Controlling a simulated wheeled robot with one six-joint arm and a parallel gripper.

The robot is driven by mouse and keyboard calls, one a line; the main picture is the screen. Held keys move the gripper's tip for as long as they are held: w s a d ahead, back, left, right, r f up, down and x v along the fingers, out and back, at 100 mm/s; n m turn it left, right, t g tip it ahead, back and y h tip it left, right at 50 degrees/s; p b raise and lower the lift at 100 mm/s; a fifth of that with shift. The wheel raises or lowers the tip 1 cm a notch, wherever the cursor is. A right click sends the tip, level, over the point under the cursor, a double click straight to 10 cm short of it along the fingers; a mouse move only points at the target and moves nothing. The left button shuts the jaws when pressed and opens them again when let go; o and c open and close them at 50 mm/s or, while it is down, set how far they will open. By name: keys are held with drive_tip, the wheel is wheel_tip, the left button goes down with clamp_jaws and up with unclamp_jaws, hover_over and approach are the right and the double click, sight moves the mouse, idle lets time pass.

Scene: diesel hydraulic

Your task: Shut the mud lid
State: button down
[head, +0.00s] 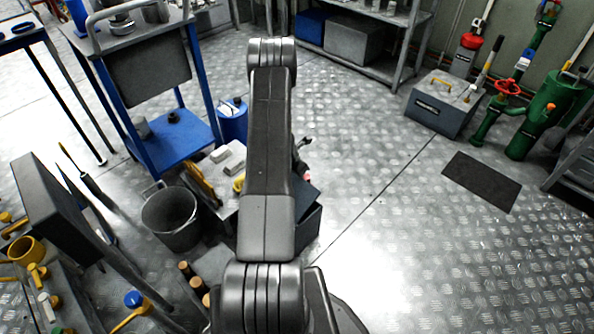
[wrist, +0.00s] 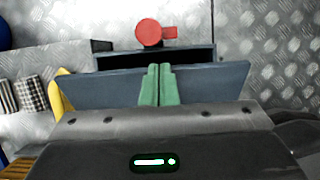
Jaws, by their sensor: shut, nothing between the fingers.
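A dark blue-grey box stands on the floor in the head view (head: 309,222), partly hidden behind my arm. In the wrist view a flat blue-grey panel (wrist: 215,82), which looks like its lid, spans the middle. A dark, open-looking gap (wrist: 190,58) shows just beyond the panel's edge. My gripper (wrist: 158,68) has green fingers, shut together and empty, over the middle of the panel. I cannot tell whether they touch it. In the head view my arm hides the gripper.
A red round part (wrist: 149,33) sits beyond the box. A grey bucket (head: 172,217) and blue cart (head: 175,150) stand left. A grey case with a yellow handle (head: 436,110) and a dark mat (head: 481,181) lie right. The floor between is clear.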

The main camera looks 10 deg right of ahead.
drive_tip(key=shift+d+b+x, duration=0.2)
drive_tip(key=shift+b+x, duration=0.4)
drive_tip(key=shift+x, duration=0.7)
drive_tip(key=shift+d+b+x, duration=0.15)
drive_tip(key=shift+b+x, duration=0.4)
drive_tip(key=shift+x, duration=0.7)
drive_tip(key=shift+w+r, duration=0.2)
drive_tip(key=shift+r, duration=0.05)
